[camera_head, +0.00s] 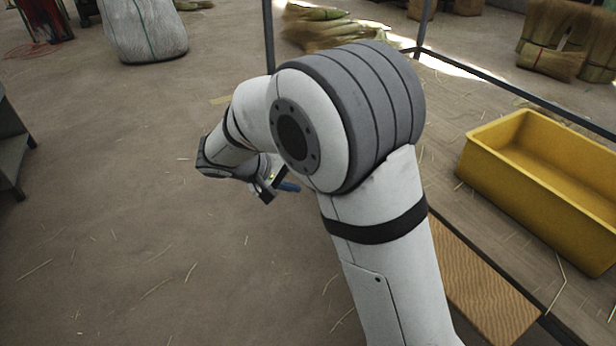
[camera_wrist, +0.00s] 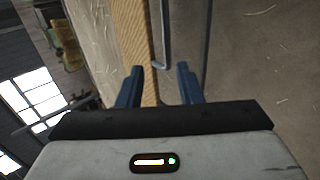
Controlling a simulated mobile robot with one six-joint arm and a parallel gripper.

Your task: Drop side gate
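My gripper (camera_wrist: 161,85) shows two blue fingers standing apart in the wrist view, with nothing gripped between them. Ahead of the gap is a thin grey metal rod (camera_wrist: 163,35) with a bent end. A tan wooden board (camera_wrist: 133,30) runs beside the rod on its left. I cannot tell for certain whether this board or the rod is part of the side gate. In the head view, a blue finger (camera_head: 289,186) shows past my wrist, and my arm hides what is behind it. A tan board (camera_head: 480,285) lies low at the right.
A yellow bin (camera_head: 490,150) stands on a surface at the right, near dark metal rails (camera_head: 475,70). Straw bundles (camera_head: 315,25) lie at the back. A white sack (camera_head: 142,30) stands at the upper left, and a grey bench (camera_head: 10,140) at the left edge. Floor to the left is open.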

